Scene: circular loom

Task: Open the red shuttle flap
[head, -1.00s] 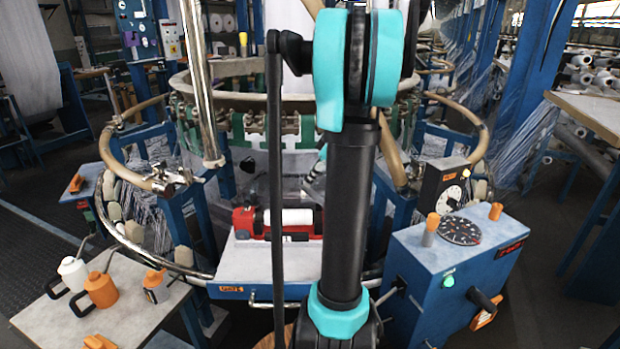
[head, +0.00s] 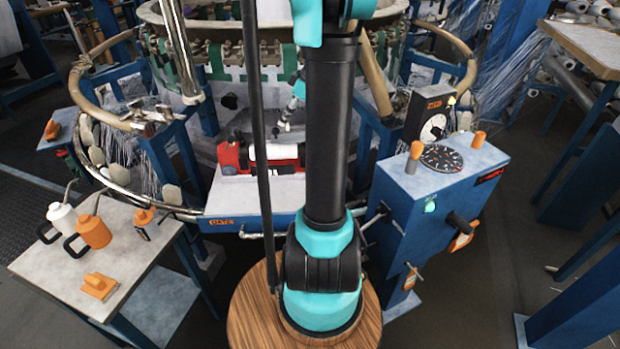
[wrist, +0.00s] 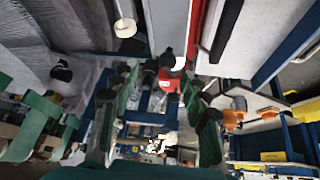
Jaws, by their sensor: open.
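The red shuttle (head: 232,157) lies on a pale plate with a blue front edge (head: 250,220), below the loom ring. A white roll (head: 275,151) lies along it, and my arm covers part of its right side. I cannot make out the flap's outline or how far it stands open. My gripper (head: 284,122) is small in the head view, beside my arm and just above the shuttle. In the wrist view, its dark green fingers (wrist: 156,85) are spread apart with nothing held. A red part (wrist: 172,80), apparently of the shuttle, shows beyond them, close to the right finger.
A blue control box (head: 435,215) with a dial and orange knobs stands at the right. A side table (head: 130,265) with a white and an orange can stands at the left. The curved loom ring (head: 100,175) and a chrome post (head: 180,50) are near the shuttle.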

